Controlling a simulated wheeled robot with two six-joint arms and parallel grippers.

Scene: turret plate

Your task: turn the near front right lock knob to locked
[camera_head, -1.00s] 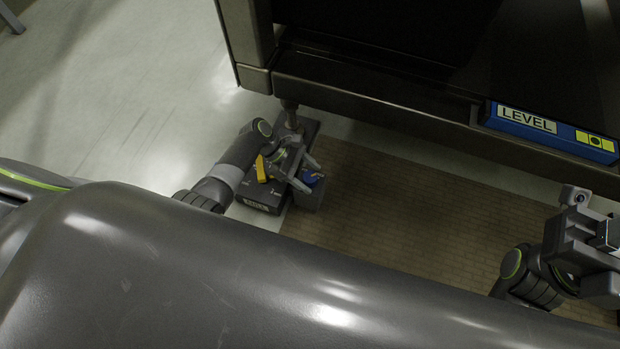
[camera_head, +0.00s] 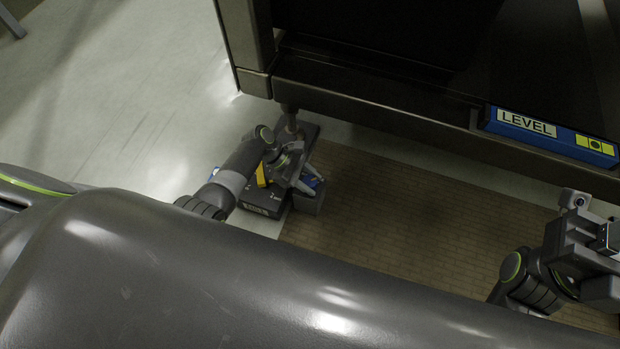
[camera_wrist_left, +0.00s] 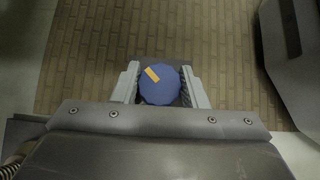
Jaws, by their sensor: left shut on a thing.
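The lock knob is a round blue cap with a yellow mark. In the left wrist view the knob (camera_wrist_left: 162,92) sits between the two fingers of my left gripper (camera_wrist_left: 160,78), which is shut on it. The yellow mark lies slantwise near the cap's upper left edge. In the head view my left gripper (camera_head: 311,185) reaches down to the knob (camera_head: 313,172), which shows only as a blue patch, partly hidden by the fingers. The knob is on a small grey block (camera_head: 308,203). My right gripper (camera_head: 590,262) is at the right edge, its fingers unclear.
A blue strip marked LEVEL (camera_head: 527,124) is on the frame's edge. Brown tiled matting (camera_head: 400,210) lies clear to the right.

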